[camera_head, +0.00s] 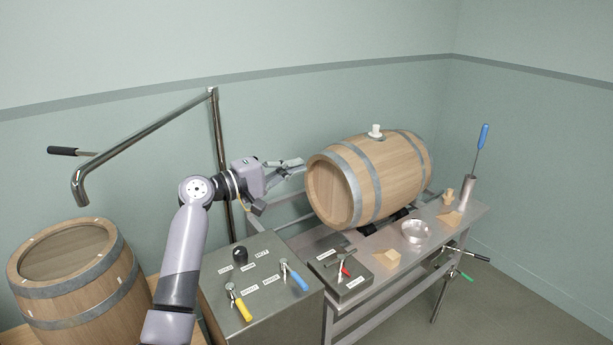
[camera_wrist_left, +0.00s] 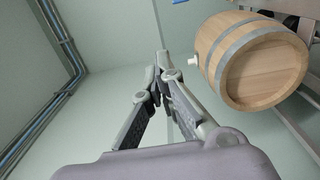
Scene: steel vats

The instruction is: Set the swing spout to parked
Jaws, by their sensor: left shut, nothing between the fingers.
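The swing spout (camera_head: 150,128) is a shiny steel pipe on a tall post (camera_head: 220,165) in the head view. It reaches to the left, and its bent-down outlet (camera_head: 79,188) hangs above the open upright barrel at the lower left. A black handle (camera_head: 72,151) sticks out to the left near the outlet. My left gripper (camera_head: 299,164) is shut and empty, to the right of the post and close to the lying barrel's left end. In the left wrist view its fingers (camera_wrist_left: 160,62) meet at the tips with nothing between them. My right gripper is not in view.
The upright barrel (camera_head: 68,282) stands at lower left. The lying barrel (camera_head: 372,178) rests on a steel bench (camera_head: 437,226); it also shows in the left wrist view (camera_wrist_left: 262,62). A control box (camera_head: 262,318) carries yellow and blue levers and a black knob. A blue-handled tool (camera_head: 483,137) stands at right.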

